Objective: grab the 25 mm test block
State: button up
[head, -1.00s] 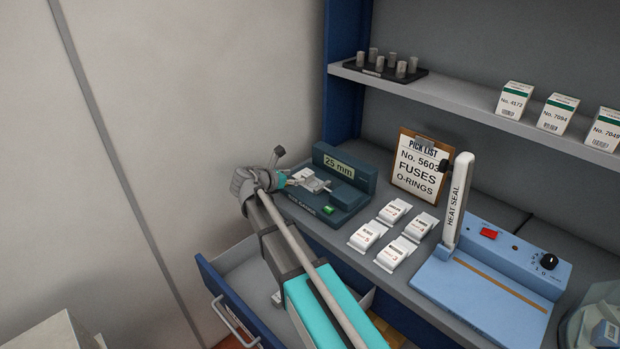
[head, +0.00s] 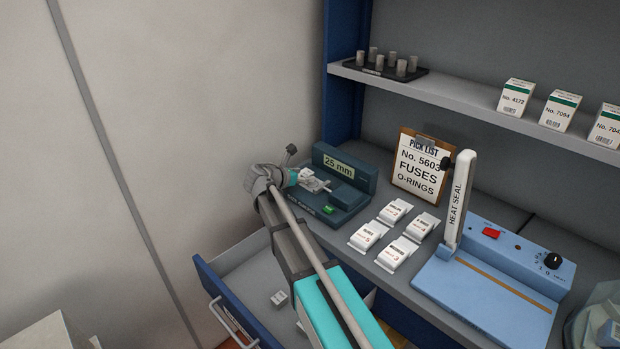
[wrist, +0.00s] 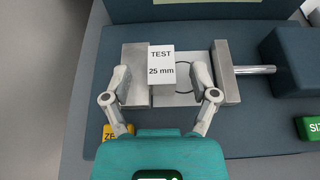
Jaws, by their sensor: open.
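The test block (wrist: 161,64) is a small pale block with "TEST 25 mm" on its top. It lies on the gauge, against or very near the left metal jaw (wrist: 133,62), with a gap to the right metal jaw (wrist: 226,70). My gripper (wrist: 161,74) is open, one finger on each side of the block, with clear space on the right. Whether the fingertips are at block height, I cannot tell. In the head view my gripper (head: 308,182) is over the dark teal gauge (head: 345,194), whose display (head: 339,164) reads "25 mm".
A yellow button (wrist: 117,131) and a green button (wrist: 310,127) flank my gripper. Several white packets (head: 394,211) and a blue heat sealer (head: 490,280) stand to the right. An open drawer (head: 245,292) below holds a small pale item (head: 279,298).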

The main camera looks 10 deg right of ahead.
aim_at(302, 175)
grip_shut()
dwell(0.4)
jog(key=shift+r, duration=0.15)
notch_tip(302, 175, up, 3)
jog(key=p, duration=0.3)
jog(key=shift+w+a+r, duration=0.1)
jog(key=s+r+p, duration=0.9)
jog(key=s+p, duration=0.1)
jog(key=s, duration=0.4)
jog(key=shift+s+d+r, duration=0.15)
jog(key=shift+d+r, duration=0.05)
jog(key=shift+r, duration=0.1)
